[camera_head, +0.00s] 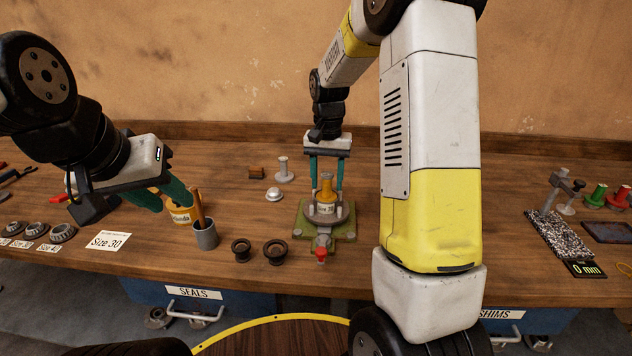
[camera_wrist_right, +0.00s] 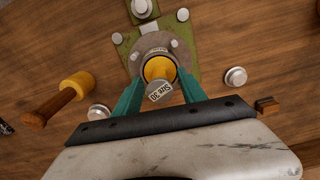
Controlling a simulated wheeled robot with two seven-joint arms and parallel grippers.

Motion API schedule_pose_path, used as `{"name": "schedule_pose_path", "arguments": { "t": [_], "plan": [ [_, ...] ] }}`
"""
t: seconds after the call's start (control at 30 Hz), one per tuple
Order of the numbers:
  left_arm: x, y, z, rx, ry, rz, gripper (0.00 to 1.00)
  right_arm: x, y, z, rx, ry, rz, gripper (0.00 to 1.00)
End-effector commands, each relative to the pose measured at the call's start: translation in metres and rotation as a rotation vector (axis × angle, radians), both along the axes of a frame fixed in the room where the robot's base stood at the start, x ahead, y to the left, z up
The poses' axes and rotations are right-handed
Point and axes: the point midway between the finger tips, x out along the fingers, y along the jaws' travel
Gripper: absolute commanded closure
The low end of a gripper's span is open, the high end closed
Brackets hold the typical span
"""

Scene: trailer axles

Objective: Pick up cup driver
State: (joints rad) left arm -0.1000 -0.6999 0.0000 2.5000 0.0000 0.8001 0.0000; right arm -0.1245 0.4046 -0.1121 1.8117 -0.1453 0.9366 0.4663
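The cup driver (camera_head: 326,191) is a yellow-orange piece with a "Size 30" label. It stands upright on a round metal seat of a green fixture (camera_head: 343,234). In the right wrist view the cup driver (camera_wrist_right: 159,70) is seen from above, its grey label end towards me. My right gripper (camera_head: 327,188) points down with one teal finger on each side of it; small gaps seem to remain. Its fingers also show in the right wrist view (camera_wrist_right: 161,82).
A grey cup (camera_head: 205,237) with a wooden handle in it stands left of the fixture. Two dark rings (camera_head: 258,251) lie in front. A grey stand (camera_head: 284,171) and a silver cap (camera_head: 274,195) are behind. A yellow-headed mallet (camera_wrist_right: 60,98) shows in the wrist view.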

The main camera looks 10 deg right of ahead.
Motion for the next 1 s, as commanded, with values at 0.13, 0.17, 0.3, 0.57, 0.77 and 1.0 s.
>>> {"name": "schedule_pose_path", "arguments": {
  "t": [0.13,0.17,0.3,0.57,0.77,1.0],
  "plan": [
    [0.000,0.000,0.000,0.000,0.000,0.000,0.64,0.000,0.000,0.000,0.000,0.000,0.000,0.81],
    [0.000,0.000,0.000,0.000,0.000,0.000,0.64,0.000,0.000,0.000,0.000,0.000,0.000,0.87],
    [0.000,0.000,0.000,0.000,0.000,0.000,0.64,0.000,0.000,0.001,0.000,0.000,0.000,1.00],
    [0.000,0.000,0.000,0.000,0.000,0.000,0.64,0.000,0.000,0.001,0.001,-0.001,0.001,1.00],
    [0.000,0.000,0.000,0.000,0.000,0.000,0.64,0.001,0.000,0.011,0.001,-0.004,0.001,1.00],
    [0.000,0.000,0.000,0.000,0.000,0.000,0.64,-0.002,0.000,0.039,0.000,-0.004,0.001,1.00]
  ]
}}
